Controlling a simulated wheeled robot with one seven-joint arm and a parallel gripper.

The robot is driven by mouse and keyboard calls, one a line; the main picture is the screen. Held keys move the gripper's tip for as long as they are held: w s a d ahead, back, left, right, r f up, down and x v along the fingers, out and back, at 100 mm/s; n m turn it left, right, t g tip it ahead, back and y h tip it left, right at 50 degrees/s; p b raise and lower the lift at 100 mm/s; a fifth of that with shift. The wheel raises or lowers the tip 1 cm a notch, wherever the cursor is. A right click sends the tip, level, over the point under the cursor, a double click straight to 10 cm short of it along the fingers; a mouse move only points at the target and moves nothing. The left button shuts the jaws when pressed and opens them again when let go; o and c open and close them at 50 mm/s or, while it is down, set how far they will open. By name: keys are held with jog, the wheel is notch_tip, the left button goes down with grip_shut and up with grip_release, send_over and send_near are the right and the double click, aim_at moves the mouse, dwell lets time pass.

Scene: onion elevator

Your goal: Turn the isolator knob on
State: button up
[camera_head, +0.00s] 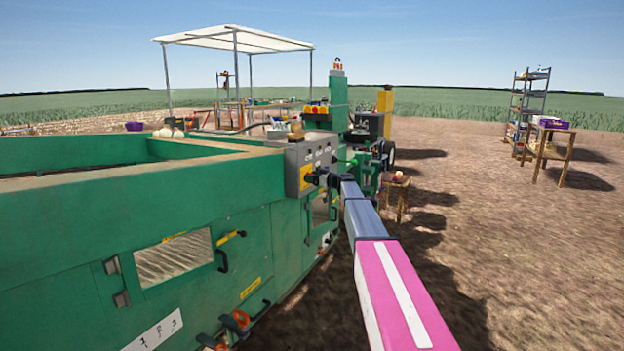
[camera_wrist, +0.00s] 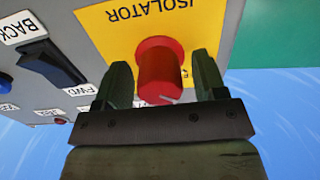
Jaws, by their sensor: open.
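The isolator knob (camera_wrist: 159,72) is a red round knob on a yellow plate (camera_wrist: 150,22) marked "ISOLATOR", seen upside down in the wrist view. My gripper (camera_wrist: 164,80) is open, with one dark finger on each side of the knob. A small gap shows on both sides, so the fingers look apart from the knob. In the head view the yellow plate (camera_head: 306,177) is on a grey control box (camera_head: 312,158) on the green machine (camera_head: 150,205). My gripper (camera_head: 318,177) reaches the plate there, and the knob is hidden behind it.
A black rocker switch (camera_wrist: 52,64) marked "BACK" and "FWD" is beside the isolator plate. A blue button (camera_wrist: 5,82) and small labels are nearby. In the head view, a small wooden stool (camera_head: 396,196) stands past my arm, with open soil to the right.

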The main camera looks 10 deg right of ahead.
jog(key=c, duration=0.9)
jog(key=m, duration=0.4)
jog(key=shift+m, duration=0.4)
jog(key=m, duration=0.4)
jog(key=shift+f+m, duration=0.1)
jog(key=shift+m, duration=0.2)
jog(key=m, duration=0.4)
jog(key=shift+w+d, duration=0.1)
jog(key=shift+f+m, duration=0.15)
jog(key=shift+m, duration=2.05)
